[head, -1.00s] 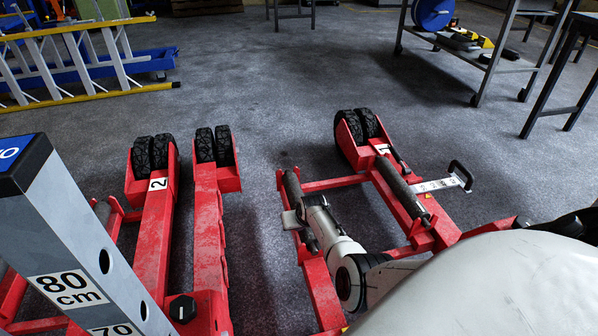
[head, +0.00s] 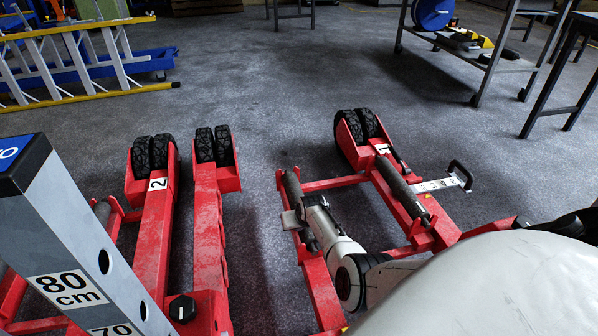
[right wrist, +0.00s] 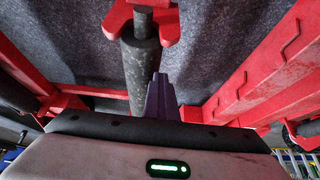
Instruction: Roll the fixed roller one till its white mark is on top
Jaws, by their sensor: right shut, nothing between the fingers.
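The red trolley jack numbered 1 (head: 310,262) stands on the floor at the right of the head view. It carries two dark grey rollers: a left roller (head: 292,187) and a right roller (head: 400,186) beside a numbered scale arm. I cannot tell for certain which is the fixed one. My right gripper (right wrist: 160,85) is shut and empty, its dark fingertips against or just beside a speckled grey roller (right wrist: 137,65) in the right wrist view. In the head view the arm covers the left roller's near part. No clear white mark shows. My left gripper is out of view.
A second red jack, labelled 2 (head: 153,220), stands to the left, with a grey post (head: 80,240) marked 80 cm before it. A yellow ladder (head: 90,93) is at the back left and a trolley (head: 505,65) at the back right. The floor between is clear.

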